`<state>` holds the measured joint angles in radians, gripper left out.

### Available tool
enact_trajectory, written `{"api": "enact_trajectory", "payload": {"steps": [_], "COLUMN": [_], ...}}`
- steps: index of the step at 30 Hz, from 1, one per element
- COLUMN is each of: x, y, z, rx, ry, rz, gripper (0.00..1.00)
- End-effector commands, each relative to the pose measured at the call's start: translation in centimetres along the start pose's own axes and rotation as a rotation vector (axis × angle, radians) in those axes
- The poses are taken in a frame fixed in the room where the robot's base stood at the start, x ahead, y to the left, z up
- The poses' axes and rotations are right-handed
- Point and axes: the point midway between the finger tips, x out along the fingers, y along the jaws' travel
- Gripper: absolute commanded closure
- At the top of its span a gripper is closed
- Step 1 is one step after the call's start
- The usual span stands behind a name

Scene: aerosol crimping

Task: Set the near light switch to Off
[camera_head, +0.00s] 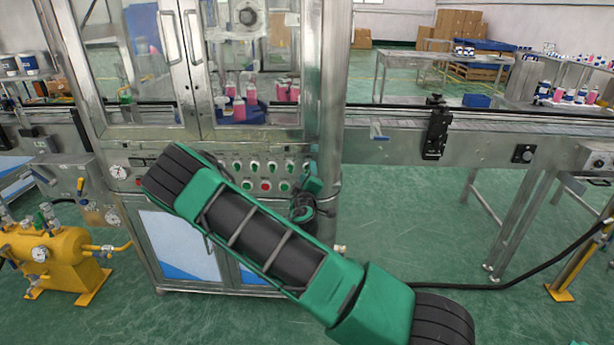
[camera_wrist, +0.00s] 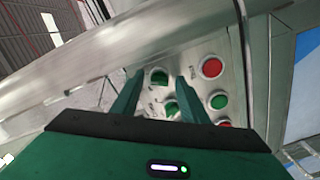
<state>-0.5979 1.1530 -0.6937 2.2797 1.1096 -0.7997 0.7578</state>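The panel (camera_head: 228,172) on the steel machine carries a row of green selector knobs above red and green buttons. Its labels are too small to read, so I cannot tell which control is the near light switch, or its setting. In the wrist view, my gripper (camera_wrist: 160,79) is open, with one green finger on each side of a green knob (camera_wrist: 159,76). I cannot tell whether the fingers touch it. In the head view, my fingertips are hard to make out beside the panel's right end.
A red button (camera_wrist: 211,68) and a green button (camera_wrist: 219,101) lie right of the fingers. Glass doors (camera_head: 240,70) stand above the panel. A conveyor (camera_head: 490,122) extends right, and a yellow tank (camera_head: 55,255) stands at lower left. The green floor between is mostly clear.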

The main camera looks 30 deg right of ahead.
Motion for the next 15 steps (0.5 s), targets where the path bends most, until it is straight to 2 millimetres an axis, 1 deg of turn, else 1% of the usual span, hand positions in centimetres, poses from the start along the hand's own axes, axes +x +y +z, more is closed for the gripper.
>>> {"api": "enact_trajectory", "payload": {"steps": [1,4,5,6,7,15], "x": [-0.01,-0.02,-0.02,-0.03,0.27,-0.04], "y": [-0.01,-0.02,-0.03,-0.04,0.22,-0.03], "z": [0.00,0.00,0.00,-0.01,0.47,0.06], "rx": [0.000,0.000,0.000,0.000,-0.001,-0.035], "ry": [0.000,0.000,0.000,0.000,-0.002,-0.001], "rz": [0.000,0.000,0.000,-0.001,0.001,-0.001], "gripper": [0.71,0.95,1.00,1.00,1.00,1.00]}}
